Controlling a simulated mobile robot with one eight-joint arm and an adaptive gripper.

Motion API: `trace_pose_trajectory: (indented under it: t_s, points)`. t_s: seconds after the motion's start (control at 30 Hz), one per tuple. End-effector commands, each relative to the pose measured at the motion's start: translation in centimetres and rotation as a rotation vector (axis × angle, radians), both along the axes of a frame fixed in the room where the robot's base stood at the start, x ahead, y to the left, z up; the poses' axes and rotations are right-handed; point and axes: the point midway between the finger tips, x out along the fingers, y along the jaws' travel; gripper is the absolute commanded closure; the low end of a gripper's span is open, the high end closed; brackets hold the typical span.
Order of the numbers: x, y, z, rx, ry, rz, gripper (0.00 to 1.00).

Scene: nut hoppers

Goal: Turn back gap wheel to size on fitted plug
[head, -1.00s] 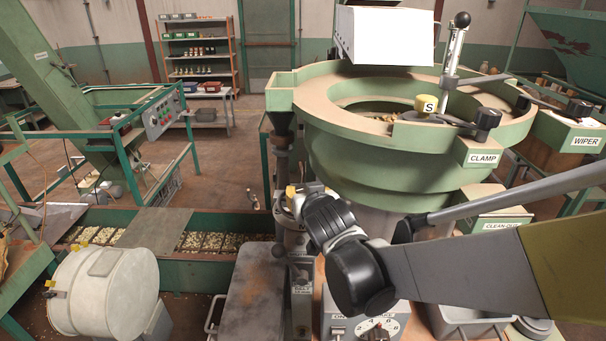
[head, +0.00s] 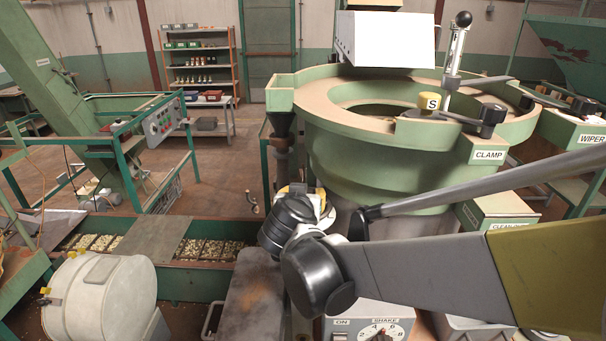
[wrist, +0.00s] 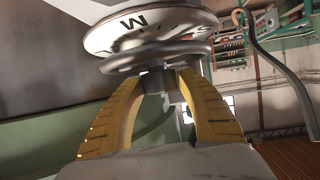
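In the wrist view the gap wheel shows as a white dial (wrist: 150,28) with a black letter M and scale marks, above a grey disc (wrist: 155,57). My gripper (wrist: 167,82) is just below it, its two yellow fingers curving inward. Grey blocks sit close together between the tips; I cannot tell whether they grip part of the wheel. In the head view my gripper (head: 298,190) is mostly hidden behind my wrist, at the column left of the green bowl.
The green bowl (head: 390,160) with its CLAMP label (head: 488,155) stands behind my arm. A control box (head: 365,320) with a SHAKE dial is below. A white drum (head: 98,295) and a trough of nuts (head: 205,249) lie to the left. Floor beyond the trough is open.

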Motion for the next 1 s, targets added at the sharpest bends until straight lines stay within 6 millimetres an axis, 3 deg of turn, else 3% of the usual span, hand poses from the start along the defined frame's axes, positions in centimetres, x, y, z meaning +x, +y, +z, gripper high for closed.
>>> trace_pose_trajectory:
  t_s: [0.33, 0.47, 0.8, 1.0]
  points:
    - [0.0, 0.0, 0.1, -0.001, -0.001, 0.001, 0.40]
    - [-0.9, 0.2, 0.5, -0.001, -0.001, 0.004, 0.40]
    - [-7.6, 1.0, 3.2, -0.001, 0.000, 0.005, 0.40]
    - [-10.3, 1.3, 4.3, -0.001, 0.000, 0.004, 0.40]
